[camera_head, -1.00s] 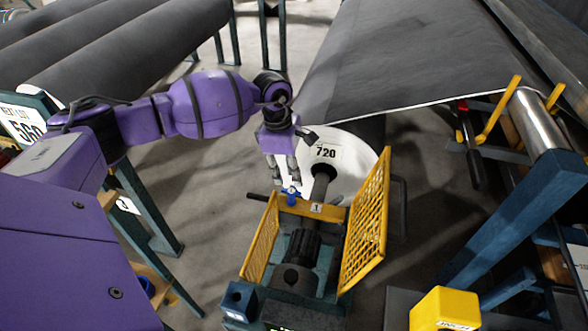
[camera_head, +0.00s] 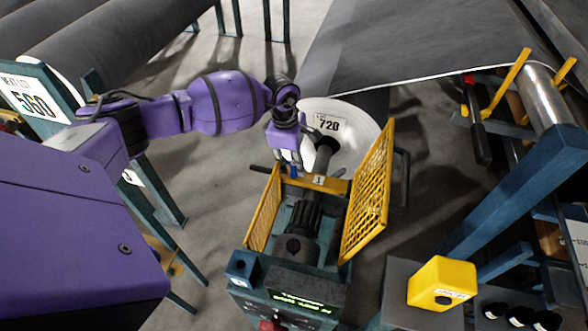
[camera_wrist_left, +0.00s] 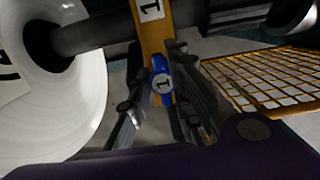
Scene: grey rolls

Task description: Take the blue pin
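The blue pin (camera_head: 294,171) sits at the left end of the yellow crossbar (camera_head: 325,183) of the roll stand. My right gripper is not in view.
Yellow mesh guards (camera_head: 370,195) stand open beside the dark shaft (camera_head: 305,220). A white roll end marked 720 (camera_head: 350,120) is just behind. A yellow box (camera_head: 441,284) is at the lower right. Grey floor (camera_head: 215,180) lies left of the stand.

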